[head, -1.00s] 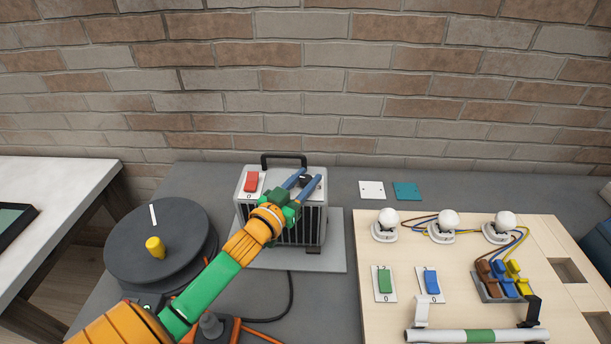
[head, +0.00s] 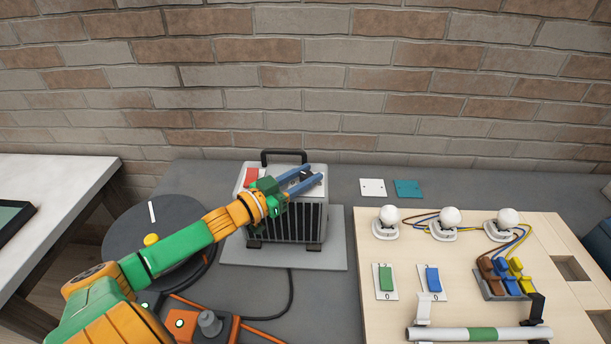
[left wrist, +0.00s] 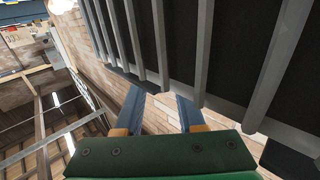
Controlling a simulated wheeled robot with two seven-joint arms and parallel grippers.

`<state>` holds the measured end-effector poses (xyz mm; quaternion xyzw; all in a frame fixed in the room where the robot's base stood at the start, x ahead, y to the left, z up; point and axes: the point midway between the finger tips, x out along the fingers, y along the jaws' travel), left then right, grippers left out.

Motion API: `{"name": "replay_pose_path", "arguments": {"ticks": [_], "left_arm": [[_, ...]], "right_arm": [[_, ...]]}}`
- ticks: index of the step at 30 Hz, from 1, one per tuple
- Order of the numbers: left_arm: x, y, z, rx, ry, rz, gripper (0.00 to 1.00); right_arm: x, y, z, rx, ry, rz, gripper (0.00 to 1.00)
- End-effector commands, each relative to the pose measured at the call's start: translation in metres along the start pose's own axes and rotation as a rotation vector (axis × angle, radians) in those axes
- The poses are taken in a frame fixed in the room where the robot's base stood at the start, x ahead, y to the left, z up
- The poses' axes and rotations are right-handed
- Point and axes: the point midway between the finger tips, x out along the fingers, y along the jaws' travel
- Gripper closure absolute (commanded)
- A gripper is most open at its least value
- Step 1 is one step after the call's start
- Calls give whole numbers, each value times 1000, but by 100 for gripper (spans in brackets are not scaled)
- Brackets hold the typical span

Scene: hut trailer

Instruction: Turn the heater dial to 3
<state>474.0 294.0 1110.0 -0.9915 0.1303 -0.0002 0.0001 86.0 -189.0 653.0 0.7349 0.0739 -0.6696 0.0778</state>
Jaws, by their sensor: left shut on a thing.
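The heater (head: 289,222) is a grey box with a dark slatted front and a black top handle, standing on a grey plate. A red switch (head: 252,174) is at the left of its sloped top face. The dark dial (head: 306,176) is at the right of that face, mostly hidden by the fingers. My left gripper (head: 314,173) reaches in from the left, its blue fingers shut on the dial. The dial's number and mark cannot be read. The left wrist view shows both fingers (left wrist: 163,108) beside the heater's slats (left wrist: 205,45); the dial cannot be made out there. My right gripper is out of view.
A dark round reel (head: 125,225) with a yellow knob stands left of the heater. An orange box with a grey knob (head: 209,323) is in front. A wooden board (head: 450,270) with lamps, switches and a bar is right. A brick wall is behind.

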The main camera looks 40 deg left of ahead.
Motion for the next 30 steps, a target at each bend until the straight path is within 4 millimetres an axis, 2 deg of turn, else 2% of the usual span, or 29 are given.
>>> {"name": "replay_pose_path", "arguments": {"ticks": [2, 3, 6, 17, 20, 30], "left_arm": [[0, 0, -1, 0, 1, -1, 100], [0, 0, -1, 0, 1, -1, 59], [0, 0, 0, 0, 1, -1, 32], [-2, 0, 0, -1, -1, -1, 31], [-11, 0, 2, -2, -3, -2, 31], [-58, 0, 1, -2, -4, -2, 31]], "right_arm": [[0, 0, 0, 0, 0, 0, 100], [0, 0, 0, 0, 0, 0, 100], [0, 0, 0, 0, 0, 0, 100], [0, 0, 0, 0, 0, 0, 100], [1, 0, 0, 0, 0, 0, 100], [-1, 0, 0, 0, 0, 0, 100]]}}
